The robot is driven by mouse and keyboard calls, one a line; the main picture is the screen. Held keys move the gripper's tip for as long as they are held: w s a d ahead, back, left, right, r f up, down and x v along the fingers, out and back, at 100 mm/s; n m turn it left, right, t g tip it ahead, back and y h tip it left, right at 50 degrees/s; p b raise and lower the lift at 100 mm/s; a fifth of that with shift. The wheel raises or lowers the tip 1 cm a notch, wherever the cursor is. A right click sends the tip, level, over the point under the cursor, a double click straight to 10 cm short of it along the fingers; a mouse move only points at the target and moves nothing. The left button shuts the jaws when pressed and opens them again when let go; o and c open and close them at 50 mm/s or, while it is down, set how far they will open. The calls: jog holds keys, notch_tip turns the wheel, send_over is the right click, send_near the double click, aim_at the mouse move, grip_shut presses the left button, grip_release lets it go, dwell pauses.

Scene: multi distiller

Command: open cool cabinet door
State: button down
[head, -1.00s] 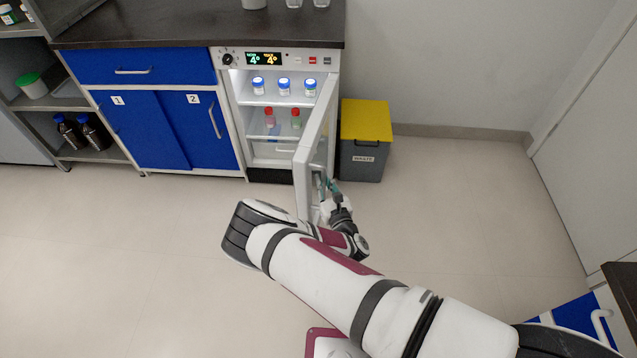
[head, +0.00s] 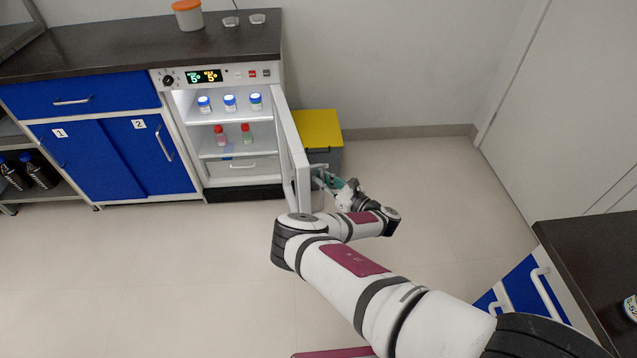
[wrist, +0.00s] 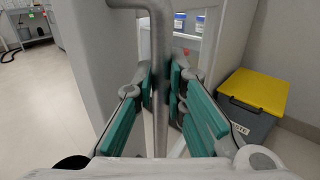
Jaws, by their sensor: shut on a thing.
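The cool cabinet (head: 180,92) stands under the dark counter, lit inside, with a digital display on its top panel. Its white door (head: 291,150) is swung wide open toward me, so the shelves show. My gripper (head: 328,180) is at the door's outer face, on the right side of the door. In the wrist view, the teal fingers (wrist: 162,88) are shut on the grey bar handle (wrist: 160,45), which runs between them. The white door (wrist: 85,50) fills the left of that view.
A grey waste bin with a yellow lid (head: 318,128) stands right behind the door, close to it. Blue cupboards (head: 110,160) are left of the cabinet. A dark-topped bench (head: 590,260) is at the right. The floor (head: 150,270) in front is clear.

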jog(key=shift+w, duration=0.1)
jog(key=c, duration=1.6)
grip_release()
jog(key=shift+a, duration=0.1)
jog(key=v, duration=0.7)
jog(key=shift+s+d, duration=0.2)
jog(key=shift+s, duration=0.05)
